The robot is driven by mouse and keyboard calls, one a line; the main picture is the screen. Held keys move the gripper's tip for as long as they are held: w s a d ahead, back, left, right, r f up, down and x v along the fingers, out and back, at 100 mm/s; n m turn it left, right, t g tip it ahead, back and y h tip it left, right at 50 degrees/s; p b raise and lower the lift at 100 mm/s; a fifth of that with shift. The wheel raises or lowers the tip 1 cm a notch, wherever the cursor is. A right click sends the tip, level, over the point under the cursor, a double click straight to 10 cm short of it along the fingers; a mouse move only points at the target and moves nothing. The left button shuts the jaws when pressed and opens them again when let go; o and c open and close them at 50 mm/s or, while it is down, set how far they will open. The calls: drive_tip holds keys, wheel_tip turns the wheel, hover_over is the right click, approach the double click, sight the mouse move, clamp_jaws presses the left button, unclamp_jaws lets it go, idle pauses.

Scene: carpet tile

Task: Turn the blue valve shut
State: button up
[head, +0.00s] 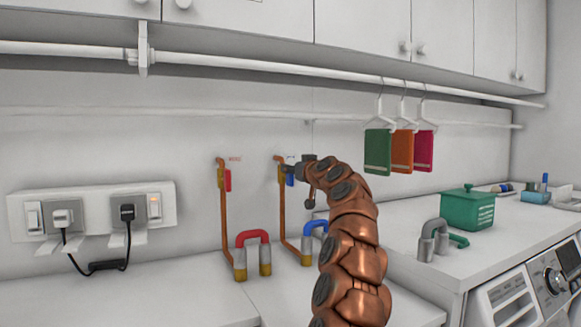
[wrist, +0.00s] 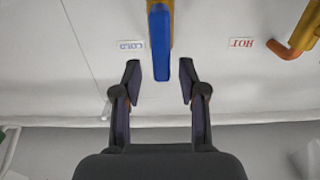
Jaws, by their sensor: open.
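The blue valve handle (wrist: 160,45) hangs from a yellow fitting in the wrist view, beside a label reading COLD (wrist: 131,45). In the head view the blue handle (head: 290,177) shows partly on the copper pipe (head: 281,210), close to my gripper. My gripper (wrist: 160,78) is open, with one fingertip on each side of the handle's lower end and a gap on both sides. In the head view my gripper (head: 303,165) is small and dark against the wall, and its fingertips are hard to make out.
A red valve handle (head: 228,180) is on the pipe to the left. A red-topped pipe loop (head: 252,238) and a blue-topped one (head: 316,228) stand below. A white rail (head: 240,65) runs above.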

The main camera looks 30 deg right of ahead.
drive_tip(key=shift+w, duration=0.7)
clamp_jaws()
